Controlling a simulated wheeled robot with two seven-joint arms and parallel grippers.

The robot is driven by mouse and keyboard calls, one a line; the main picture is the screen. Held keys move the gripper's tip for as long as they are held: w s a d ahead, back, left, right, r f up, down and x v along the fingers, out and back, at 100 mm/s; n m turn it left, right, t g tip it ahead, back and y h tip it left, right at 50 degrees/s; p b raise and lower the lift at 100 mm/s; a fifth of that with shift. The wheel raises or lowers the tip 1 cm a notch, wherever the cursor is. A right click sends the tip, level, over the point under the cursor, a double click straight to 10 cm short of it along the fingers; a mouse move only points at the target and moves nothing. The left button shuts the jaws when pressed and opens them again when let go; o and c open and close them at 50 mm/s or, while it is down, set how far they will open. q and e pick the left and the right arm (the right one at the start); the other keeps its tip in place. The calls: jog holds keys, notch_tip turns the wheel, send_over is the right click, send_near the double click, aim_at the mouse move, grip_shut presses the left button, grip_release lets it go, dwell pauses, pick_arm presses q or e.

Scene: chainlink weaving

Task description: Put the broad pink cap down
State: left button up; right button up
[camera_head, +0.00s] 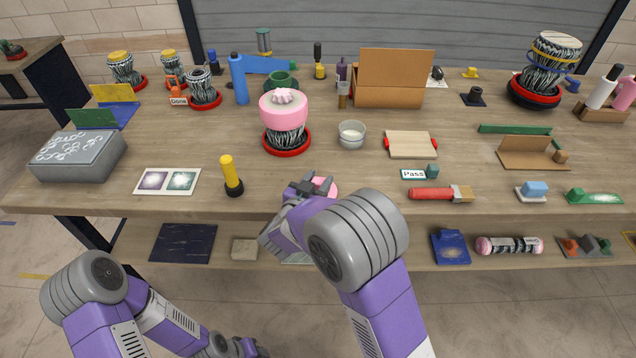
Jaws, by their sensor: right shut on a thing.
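My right gripper (312,186) is over the front edge of the table, shut on a pink cap (325,185). Most of this cap is hidden behind the gripper, and I cannot tell whether it touches the table. Another pink piece (284,112) with a ruffled knob sits on top of a woven bundle standing on a red base (287,147), behind the gripper. My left gripper (250,347) is low at the bottom of the view, below the table and away from the caps. Its fingers are too small to read.
The wooden table (330,170) has free room right of the red base. A grey cup (351,134), a yellow-topped black tool (231,176), a red-handled brush (440,194) and a Pass sign (413,174) stand around. A lower shelf (400,252) holds several items.

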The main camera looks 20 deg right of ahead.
jog(key=shift+f, duration=0.15)
jog(key=o, duration=1)
jog(key=shift+s+a+r, duration=0.2)
jog(key=shift+r, duration=0.1)
jog(key=p+v, duration=0.3)
jog(key=v, duration=0.8)
jog(key=shift+s+a, duration=0.1)
jog(key=shift+s, duration=0.2)
jog(key=shift+f, duration=0.1)
